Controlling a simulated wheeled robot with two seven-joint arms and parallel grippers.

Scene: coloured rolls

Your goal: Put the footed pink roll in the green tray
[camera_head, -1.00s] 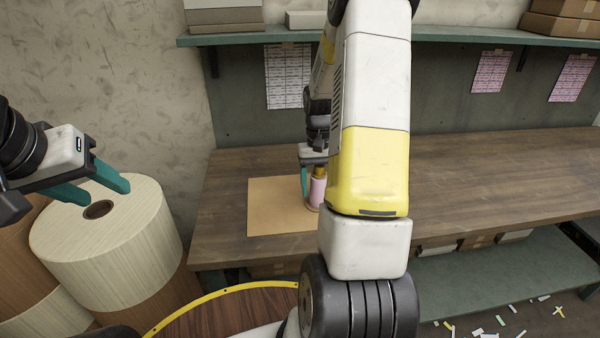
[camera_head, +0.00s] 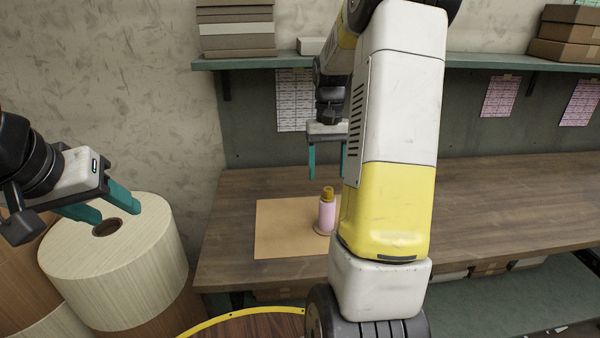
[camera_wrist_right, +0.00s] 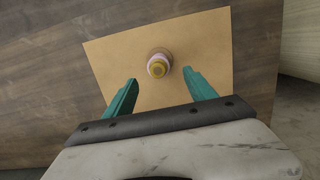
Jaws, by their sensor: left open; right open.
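The footed pink roll (camera_head: 326,214) stands upright on a tan sheet on the table, with a yellow-brown top and a wider tan foot. In the right wrist view the roll (camera_wrist_right: 158,63) shows from above, just beyond the fingertips. My right gripper (camera_head: 327,176) is open and empty, above the roll and apart from it; its teal fingers also show in the right wrist view (camera_wrist_right: 160,80). My left gripper (camera_head: 118,214) is open and empty at the left, over a large cream roll. No green tray can be made out in these views.
The tan sheet (camera_head: 275,230) lies on the left part of the brown wooden table (camera_head: 500,195), whose right part is clear. The large cream roll (camera_head: 115,265) stands on the floor at left. A shelf (camera_head: 240,63) with boxes runs above. My right arm hides part of the table.

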